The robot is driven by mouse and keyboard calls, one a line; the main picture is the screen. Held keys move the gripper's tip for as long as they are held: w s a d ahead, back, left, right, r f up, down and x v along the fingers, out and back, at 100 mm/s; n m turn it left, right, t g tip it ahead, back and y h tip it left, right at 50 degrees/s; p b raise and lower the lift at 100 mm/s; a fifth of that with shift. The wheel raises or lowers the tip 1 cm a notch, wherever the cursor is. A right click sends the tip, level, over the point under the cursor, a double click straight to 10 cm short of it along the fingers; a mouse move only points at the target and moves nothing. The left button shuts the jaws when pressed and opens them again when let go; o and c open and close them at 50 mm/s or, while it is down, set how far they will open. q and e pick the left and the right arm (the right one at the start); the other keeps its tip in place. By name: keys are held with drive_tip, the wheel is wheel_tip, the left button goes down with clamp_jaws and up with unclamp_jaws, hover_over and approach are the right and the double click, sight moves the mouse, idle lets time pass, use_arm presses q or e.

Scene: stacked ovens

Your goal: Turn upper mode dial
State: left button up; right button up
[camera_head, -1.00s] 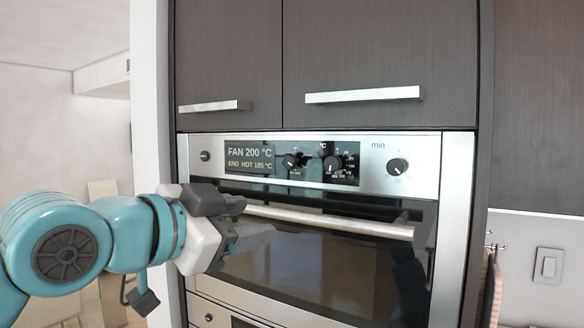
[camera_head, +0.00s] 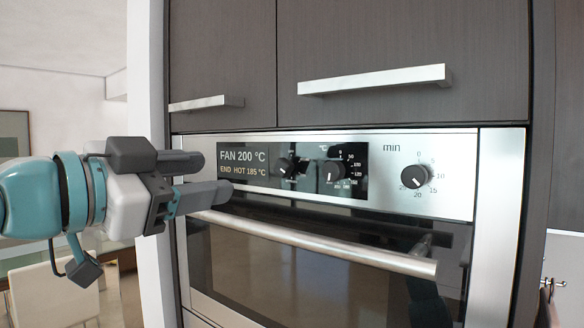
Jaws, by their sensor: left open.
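The upper oven's panel (camera_head: 380,150) is in the middle of the head view. A dark display (camera_head: 243,160) reads FAN 200 °C and END HOT 185 °C. Right of the text sit a black dial (camera_head: 285,167), likely the mode dial, and a temperature dial (camera_head: 329,173) with numbers around it. A third dial (camera_head: 413,176), marked min, is at the right on bare steel. My left gripper (camera_head: 218,177) is open and empty, its fingers pointing right at the panel's left end, left of the dials. It overlaps the panel's left edge in the picture; contact cannot be told. My right gripper is not in view.
The oven's bar handle (camera_head: 320,243) runs across the door below the panel. Dark cupboards (camera_head: 370,50) with bar handles are above. A white wall edge (camera_head: 148,90) stands left of the oven. The space in front of the dials is clear.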

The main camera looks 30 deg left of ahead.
sight(281, 167)
use_arm(q)
drive_tip(key=w, duration=0.5)
drive_tip(key=w+p, duration=0.1)
drive_tip(key=w, duration=0.4)
drive_tip(key=w+d+p, duration=0.1)
drive_tip(key=w, duration=0.4)
drive_tip(key=shift+w, duration=0.15)
drive_tip(key=shift+s+a+r, duration=0.15)
drive_tip(key=shift+s+a, duration=0.05)
drive_tip(key=shift+s, duration=0.2)
drive_tip(key=shift+w+d, duration=0.1)
drive_tip(key=shift+w, duration=0.15)
drive_tip(key=c, duration=0.5)
clamp_jaws()
